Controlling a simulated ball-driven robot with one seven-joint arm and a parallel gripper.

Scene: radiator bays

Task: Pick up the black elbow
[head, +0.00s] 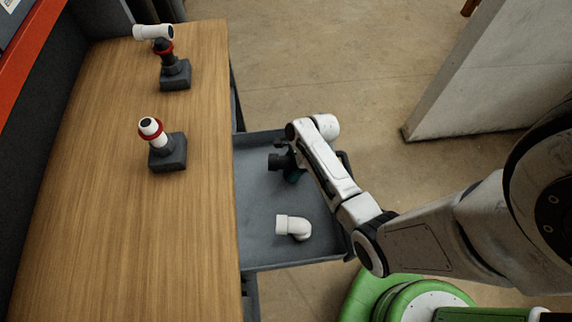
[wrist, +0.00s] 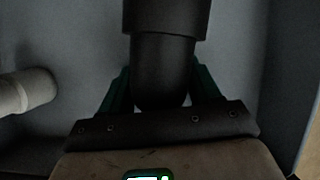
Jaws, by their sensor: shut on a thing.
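The black elbow (head: 276,162) is in the grey tray (head: 262,250) beside the wooden bench, partly hidden by my arm in the head view. In the wrist view the black elbow (wrist: 165,55) fills the upper middle, its wide collar toward the top. My gripper (wrist: 160,92) has a green finger on each side of the elbow's body and is shut on it. In the head view my gripper (head: 294,172) is mostly covered by my arm. I cannot tell whether the elbow touches the tray floor.
A white elbow (head: 293,227) lies in the tray's near part; it also shows in the wrist view (wrist: 27,91). On the wooden bench (head: 110,240) stand two dark-based fixtures with red rings (head: 167,151) (head: 175,74). A pale wall panel (head: 480,80) stands at the right.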

